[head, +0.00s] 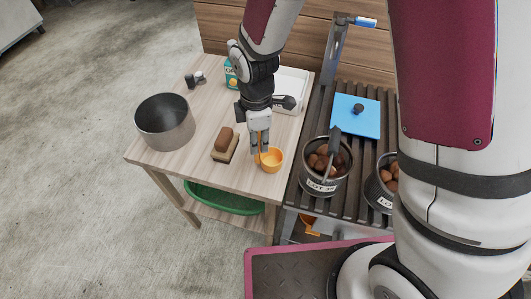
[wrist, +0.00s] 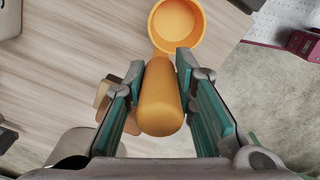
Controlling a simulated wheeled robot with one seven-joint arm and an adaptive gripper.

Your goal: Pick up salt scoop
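The salt scoop is orange, with a round cup (head: 271,161) near the front right corner of the wooden table and a thick handle that rises between my fingers. In the wrist view the scoop's cup (wrist: 178,25) lies just beyond my fingertips, and its handle (wrist: 160,105) points toward the camera. My gripper (head: 259,147) points down over the scoop, and it also shows in the wrist view (wrist: 160,62). Its two teal-padded fingers stand on either side of the handle, with narrow gaps seen beside it. The gripper is open.
A steel pot (head: 165,122) and a brown brush (head: 225,145) stand left of the scoop. A carton (head: 231,74) and a white container (head: 291,88) are behind. Right of the table, a slatted rack (head: 345,200) bears chestnut buckets (head: 325,170) and a blue lid (head: 357,117).

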